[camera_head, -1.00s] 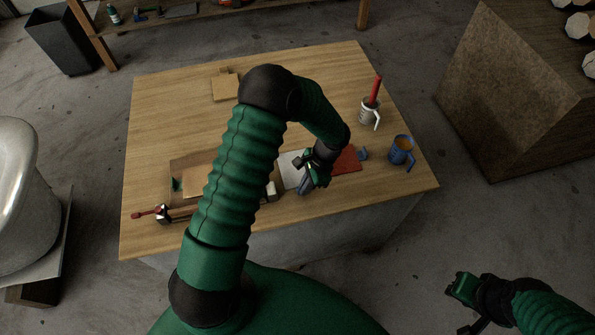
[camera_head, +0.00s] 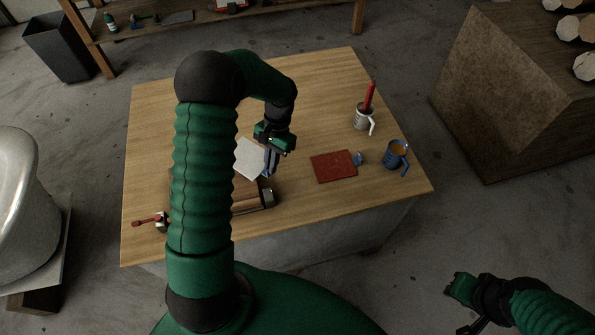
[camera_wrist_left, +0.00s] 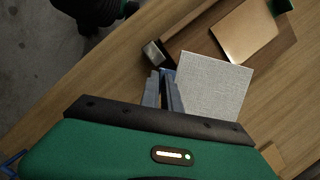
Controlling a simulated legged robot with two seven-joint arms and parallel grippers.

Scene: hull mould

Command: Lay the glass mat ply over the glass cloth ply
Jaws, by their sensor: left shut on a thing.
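A whitish, fine-textured sheet, taken as the glass mat ply (camera_head: 249,158), is held up by its edge in my left gripper (camera_head: 270,168). In the left wrist view the sheet (camera_wrist_left: 215,90) lies to the right of the shut fingers (camera_wrist_left: 165,90), with a bit of blue at their tips. A tan sheet, likely the glass cloth ply (camera_wrist_left: 248,32), lies in a brown wooden mould (camera_wrist_left: 190,38), beyond the held sheet. In the head view my arm hides most of the mould (camera_head: 250,203). My right gripper (camera_head: 458,290) is off the table at lower right, its jaws unclear.
A red sheet (camera_head: 333,167) with a blue tab lies right of the mould. A white mug with a red stick (camera_head: 363,118) and a blue mug (camera_head: 396,155) stand at the table's right. A red-handled tool (camera_head: 150,221) lies at the left. The table's back right is clear.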

